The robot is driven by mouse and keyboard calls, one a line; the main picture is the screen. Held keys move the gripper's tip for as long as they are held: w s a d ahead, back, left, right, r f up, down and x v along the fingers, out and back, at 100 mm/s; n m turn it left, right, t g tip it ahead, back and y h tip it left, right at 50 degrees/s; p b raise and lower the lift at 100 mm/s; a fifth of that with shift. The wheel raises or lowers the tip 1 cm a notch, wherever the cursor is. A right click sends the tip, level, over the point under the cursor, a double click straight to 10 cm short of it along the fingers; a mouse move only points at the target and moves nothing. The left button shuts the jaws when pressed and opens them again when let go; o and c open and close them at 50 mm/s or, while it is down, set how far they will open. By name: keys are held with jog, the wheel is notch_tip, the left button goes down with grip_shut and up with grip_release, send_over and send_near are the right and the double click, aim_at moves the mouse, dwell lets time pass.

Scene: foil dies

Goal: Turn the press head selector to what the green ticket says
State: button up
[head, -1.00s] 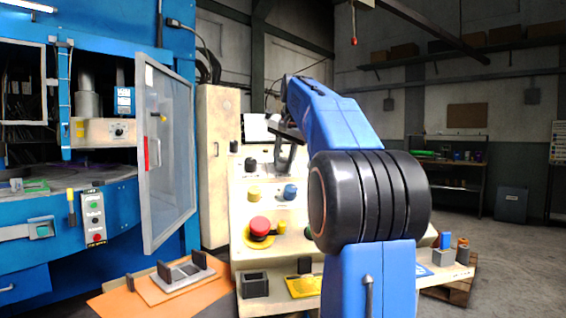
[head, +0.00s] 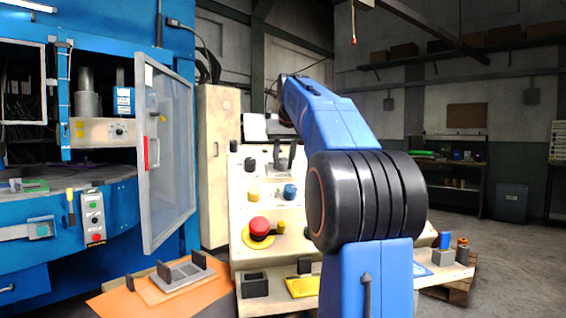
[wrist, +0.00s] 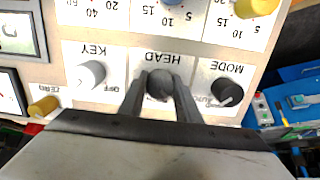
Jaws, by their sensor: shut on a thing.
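The press head selector (wrist: 160,84) is a dark round knob at the label HEAD, which appears upside down in the wrist view. My gripper (wrist: 161,88) has one finger on each side of this knob and is shut on it. The fingers hide the knob's sides and any setting marks around it, so I cannot read its position. In the head view my gripper (head: 285,158) is at the upper part of the pale control panel (head: 240,205).
Yellow (head: 253,194) and blue (head: 290,191) knobs and a red mushroom button (head: 259,228) sit lower on the panel. The press's clear door (head: 168,160) stands open at left.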

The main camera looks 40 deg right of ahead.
dwell(0.3)
jog(key=o, duration=1.1)
jog(key=shift+c, duration=0.2)
jog(key=shift+r, duration=0.15)
jog(key=v, duration=1.7)
jog(key=shift+s+a, duration=0.1)
